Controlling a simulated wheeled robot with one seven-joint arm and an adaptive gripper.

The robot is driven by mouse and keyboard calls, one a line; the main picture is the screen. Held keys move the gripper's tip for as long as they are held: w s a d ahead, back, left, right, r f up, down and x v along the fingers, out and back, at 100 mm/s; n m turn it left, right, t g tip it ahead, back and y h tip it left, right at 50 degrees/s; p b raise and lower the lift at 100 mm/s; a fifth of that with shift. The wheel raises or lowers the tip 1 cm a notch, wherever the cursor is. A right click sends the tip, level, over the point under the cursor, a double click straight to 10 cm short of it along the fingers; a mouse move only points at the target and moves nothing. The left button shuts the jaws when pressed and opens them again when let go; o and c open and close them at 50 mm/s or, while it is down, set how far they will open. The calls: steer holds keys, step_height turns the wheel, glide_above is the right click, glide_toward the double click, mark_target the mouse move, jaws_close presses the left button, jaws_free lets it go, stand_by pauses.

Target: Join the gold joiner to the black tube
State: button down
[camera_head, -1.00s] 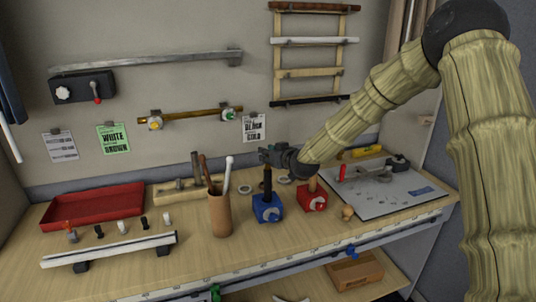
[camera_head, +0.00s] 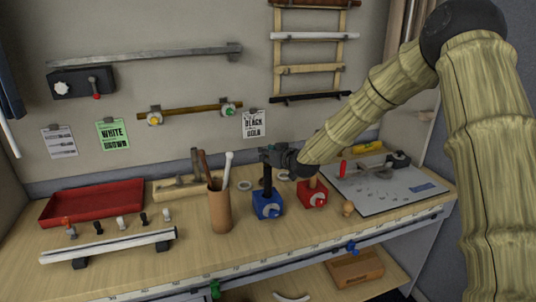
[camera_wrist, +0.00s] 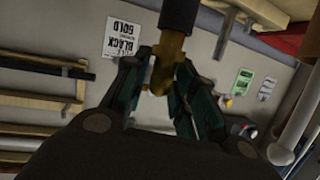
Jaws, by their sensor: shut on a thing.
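The black tube (camera_head: 267,180) stands upright in a blue clamp block (camera_head: 267,206) on the table. My gripper (camera_head: 270,154) is at the tube's top end. In the wrist view my gripper (camera_wrist: 160,88) is shut on the gold joiner (camera_wrist: 166,62). The black tube (camera_wrist: 179,15) meets the joiner end to end there, in line with it. I cannot tell how deep one sits in the other. In the head view my gripper hides the joiner.
A red clamp block (camera_head: 313,194) stands close on the right. A brown cup (camera_head: 220,210) with sticks stands close on the left. A red tray (camera_head: 92,202), small joiners and a white tube on a rack (camera_head: 110,246) lie further left. A grey board (camera_head: 385,188) lies right.

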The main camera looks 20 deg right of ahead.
steer(key=shift+f+b, duration=0.4)
steer(key=shift+f, duration=0.3)
steer(key=c, duration=1.1)
jaws_free()
steer(key=shift+s, duration=0.1)
steer(key=v, duration=1.1)
steer(key=shift+s+d+r, duration=0.1)
steer(key=shift+s+d, duration=0.05)
steer(key=shift+s, duration=0.25)
